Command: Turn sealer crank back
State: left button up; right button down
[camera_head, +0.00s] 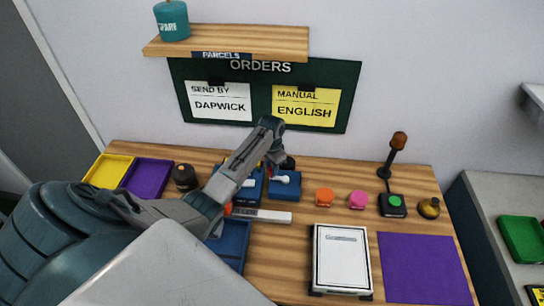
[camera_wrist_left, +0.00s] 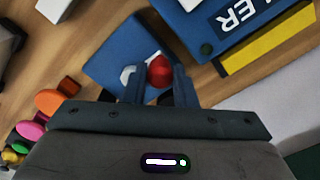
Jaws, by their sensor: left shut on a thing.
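The blue sealer (camera_wrist_left: 215,30) shows in the wrist view with part of its lettering and a yellow side strip. Beside it is a blue crank base (camera_wrist_left: 110,50) with a pale crank arm (camera_wrist_left: 128,74) and a red knob (camera_wrist_left: 159,72). My left gripper (camera_wrist_left: 159,88) is shut on the red knob, one finger on each side. In the head view my left gripper (camera_head: 274,163) reaches down over the crank base (camera_head: 285,188), whose white crank arm (camera_head: 285,179) is partly visible. My left arm hides much of the sealer there. My right gripper is not in view.
Orange (camera_head: 324,197) and pink (camera_head: 358,200) pieces and a green-button box (camera_head: 392,205) stand to the right. A white-topped board (camera_head: 341,258) and purple mat (camera_head: 423,268) lie in front. Yellow (camera_head: 106,171) and purple (camera_head: 147,178) trays are at left, near a dark jar (camera_head: 185,177).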

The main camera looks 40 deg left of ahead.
pick_arm(q)
jog(key=shift+r, duration=0.1)
dwell(0.4)
jog(key=o, duration=1)
jog(key=shift+d, duration=0.1)
jog(key=shift+r, duration=0.1)
jog(key=shift+r, duration=0.25)
jog(key=shift+r+b, duration=1.8)
jog(key=shift+r, duration=3.3)
